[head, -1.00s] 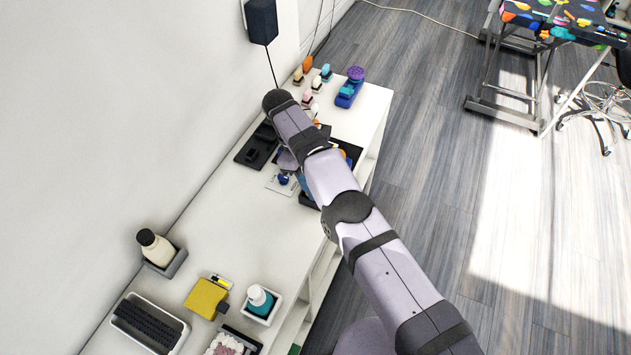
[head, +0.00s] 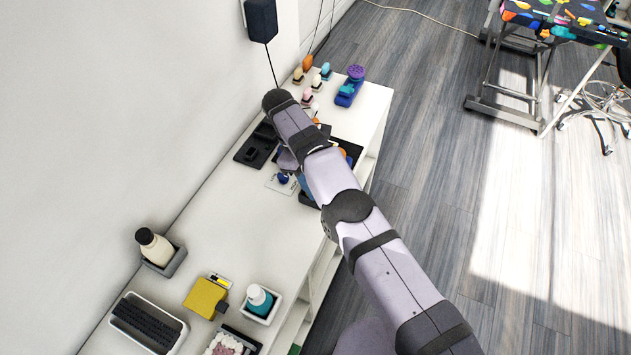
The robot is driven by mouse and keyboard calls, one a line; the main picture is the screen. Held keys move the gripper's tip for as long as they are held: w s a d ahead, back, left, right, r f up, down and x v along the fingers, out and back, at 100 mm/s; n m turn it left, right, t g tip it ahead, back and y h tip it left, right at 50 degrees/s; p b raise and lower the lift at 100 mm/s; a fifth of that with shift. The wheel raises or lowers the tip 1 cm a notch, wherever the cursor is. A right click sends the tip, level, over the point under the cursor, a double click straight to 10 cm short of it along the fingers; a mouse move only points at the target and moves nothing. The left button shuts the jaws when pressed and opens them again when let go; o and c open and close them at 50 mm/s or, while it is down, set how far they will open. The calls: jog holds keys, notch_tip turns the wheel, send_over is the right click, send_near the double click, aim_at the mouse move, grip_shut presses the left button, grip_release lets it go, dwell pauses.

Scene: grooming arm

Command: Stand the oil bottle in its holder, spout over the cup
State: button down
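My gripper (head: 288,160) is at the far half of the white counter, mostly hidden behind my own forearm. I cannot see its fingertips or whether it holds anything. A black holder-like stand (head: 257,146) lies just left of it, near the wall. A small dark blue object (head: 284,178) shows just below the gripper, over a white card (head: 277,187). No oil bottle can be made out for certain near the gripper. A cream bottle with a dark cap (head: 156,247) leans in a grey box at the near left. I cannot make out the cup.
The white counter (head: 228,225) is clear between the near and far groups. A white tray with a teal bottle (head: 261,301), a yellow object (head: 205,298) and a brush tray (head: 178,338) stand near. A dark tray is partly under my arm. Several small brushes and a blue item (head: 346,97) stand far back.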

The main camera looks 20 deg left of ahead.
jog(key=c, duration=1)
grip_release()
jog(key=shift+w, duration=0.1)
